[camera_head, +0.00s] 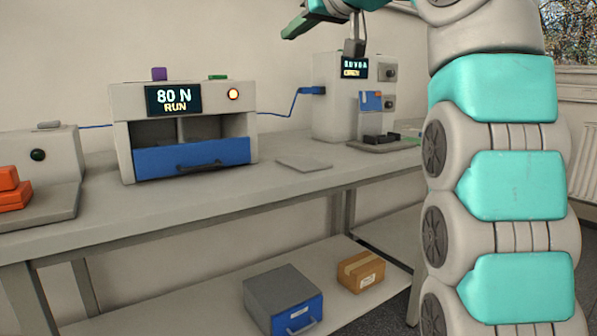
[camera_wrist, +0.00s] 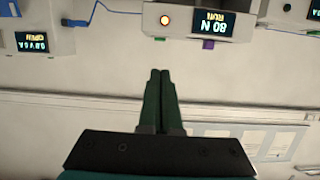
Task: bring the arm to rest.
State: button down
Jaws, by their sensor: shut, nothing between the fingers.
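My gripper (camera_head: 291,32) is at the top of the head view, raised above the bench and partly cut off by the frame edge. In the wrist view its two dark green fingers (camera_wrist: 160,73) lie side by side, shut with nothing between them. They point toward the wall and the tops of the machines, which appear upside down there. My arm, grey and teal, stands on the right of the head view. The fingers touch nothing that I can see.
A machine with display "80 N RUN" (camera_head: 173,100) and a blue drawer (camera_head: 192,156) stands on the bench (camera_head: 225,197). A taller machine (camera_head: 332,112) reading "OPEN" stands right of it. Orange blocks (camera_head: 12,190) are far left. A grey box (camera_head: 270,290) and carton (camera_head: 361,272) sit below.

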jog(key=s+d+f+m+g+h, duration=0.2)
jog(key=d+f, duration=0.1)
jog(key=f, duration=0.7)
jog(key=s+d+f+m+g+h, duration=0.1)
jog(key=s+d+f+m+g, duration=0.15)
jog(key=f, duration=0.65)
jog(key=s+d+f+m+g+h, duration=0.1)
jog(key=s+d+f+g+h, duration=0.1)
jog(key=f, duration=0.8)
jog(key=s+d+f+g+h, duration=0.1)
jog(key=s+d+f+g, duration=0.3)
jog(key=s+f, duration=1.1)
jog(key=s+d+f+m+g+h, duration=0.1)
jog(key=s+d+f+g, duration=0.3)
jog(key=s+f, duration=1.1)
jog(key=s+h, duration=0.1)
jog(key=s, duration=0.3)
jog(key=shift+f, duration=0.3)
jog(key=shift+d, duration=0.1)
dwell(0.9)
